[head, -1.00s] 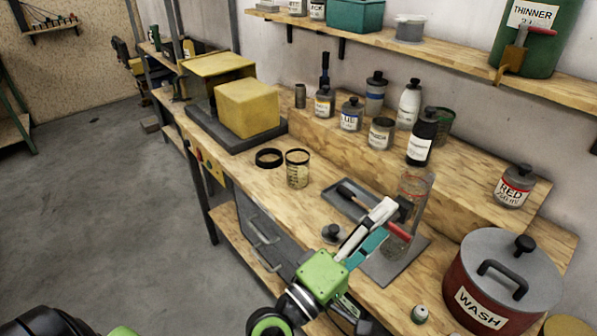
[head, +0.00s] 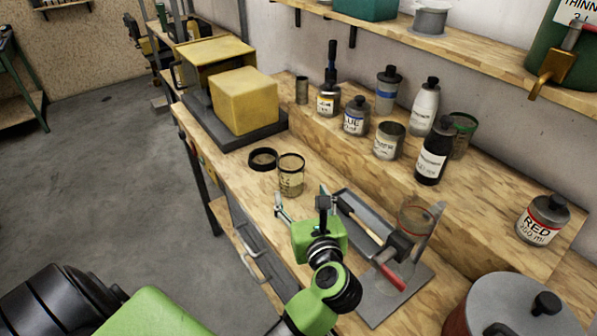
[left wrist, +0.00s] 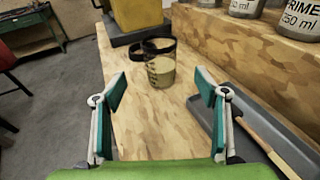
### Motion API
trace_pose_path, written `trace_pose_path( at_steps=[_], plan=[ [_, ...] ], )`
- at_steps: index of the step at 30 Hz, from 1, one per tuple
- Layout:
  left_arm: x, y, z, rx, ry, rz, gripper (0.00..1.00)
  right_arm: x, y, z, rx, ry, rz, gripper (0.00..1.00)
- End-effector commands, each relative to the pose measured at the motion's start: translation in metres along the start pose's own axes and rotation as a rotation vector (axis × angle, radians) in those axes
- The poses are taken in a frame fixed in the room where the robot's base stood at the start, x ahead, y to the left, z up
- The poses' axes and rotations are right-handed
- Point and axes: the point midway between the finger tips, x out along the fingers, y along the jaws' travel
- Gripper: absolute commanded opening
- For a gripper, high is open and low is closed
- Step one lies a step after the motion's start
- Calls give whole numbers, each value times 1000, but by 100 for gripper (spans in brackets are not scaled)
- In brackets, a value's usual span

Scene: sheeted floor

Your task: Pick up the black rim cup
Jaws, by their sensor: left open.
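The black rim cup (head: 291,178) is a clear measuring cup with dark marks and a black rim, upright on the wooden bench. In the left wrist view the cup (left wrist: 161,68) stands ahead, near the middle between the fingers. My left gripper (head: 302,202) is open and empty, just on the near side of the cup and apart from it. Its teal-padded fingers also show in the left wrist view (left wrist: 160,90), spread to either side. My right gripper is not in view.
A black ring (head: 263,159) lies beside the cup, toward the yellow block (head: 245,103). A grey tray (head: 350,200) with a brush and a red-handled tool lies to the right. Several bottles and jars stand on the raised wooden ledge (head: 480,205) behind.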

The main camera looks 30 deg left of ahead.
Motion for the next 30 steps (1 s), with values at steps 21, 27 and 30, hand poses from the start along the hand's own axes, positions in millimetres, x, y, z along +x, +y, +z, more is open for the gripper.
trace_pose_path(
  at_steps=[21,27,30],
  plan=[
    [91,1,-2,-5,13,8,66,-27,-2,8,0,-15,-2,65],
    [117,-2,2,-2,11,10,66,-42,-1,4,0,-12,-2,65],
    [129,-2,-1,-3,13,9,66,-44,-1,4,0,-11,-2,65]
  ],
)
